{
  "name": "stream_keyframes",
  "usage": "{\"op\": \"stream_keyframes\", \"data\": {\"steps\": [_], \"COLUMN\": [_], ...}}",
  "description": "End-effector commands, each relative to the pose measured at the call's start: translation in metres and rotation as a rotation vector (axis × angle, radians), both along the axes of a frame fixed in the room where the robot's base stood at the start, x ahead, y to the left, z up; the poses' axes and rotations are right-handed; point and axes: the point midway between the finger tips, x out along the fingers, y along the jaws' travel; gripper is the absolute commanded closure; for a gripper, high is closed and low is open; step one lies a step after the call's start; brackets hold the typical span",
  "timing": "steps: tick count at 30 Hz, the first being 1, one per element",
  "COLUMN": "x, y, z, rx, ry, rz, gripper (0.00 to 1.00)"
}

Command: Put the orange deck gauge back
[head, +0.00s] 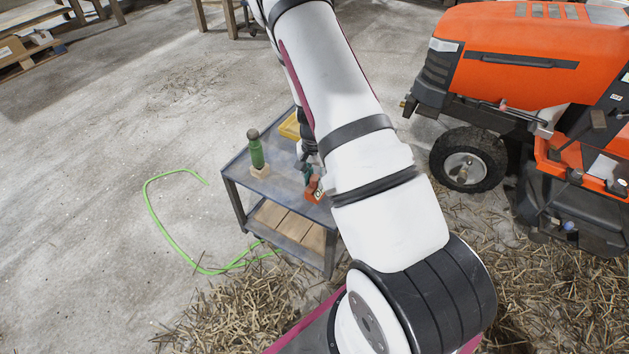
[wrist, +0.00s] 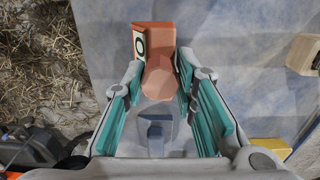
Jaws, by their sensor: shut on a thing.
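The orange deck gauge (wrist: 157,82) is between the fingertips of my gripper (wrist: 160,66) in the wrist view. It has an orange block-shaped body, a rounded near end and a pale panel with a dark ring on its left side. The teal-padded fingers are shut on it from both sides. In the head view the gauge (head: 314,193) is at the front right of the small grey cart's top (head: 236,172), below my gripper (head: 308,176). My arm partly hides it. I cannot tell whether it touches the top or hangs just above it.
A green bottle (head: 256,151) stands on a wooden block (head: 260,172) at the cart's left. A yellow tray (head: 290,126) is at the back, partly behind my arm. An orange tractor (head: 510,60) stands right. A green hose (head: 158,221) and straw lie on the floor.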

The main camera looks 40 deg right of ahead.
Motion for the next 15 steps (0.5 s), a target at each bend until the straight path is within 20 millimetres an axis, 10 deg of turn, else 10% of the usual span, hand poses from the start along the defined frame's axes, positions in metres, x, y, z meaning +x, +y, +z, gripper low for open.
{"op": "stream_keyframes", "data": {"steps": [13,14,15], "x": [0.0002,0.0001,0.0000], "y": [-0.0005,-0.0004,-0.0004], "z": [-0.0131,-0.0129,-0.0124], "rx": [-0.002,-0.001,-0.001], "ry": [-0.002,0.000,0.000], "rz": [0.000,0.000,0.000], "gripper": [1.00,0.70,0.61]}}
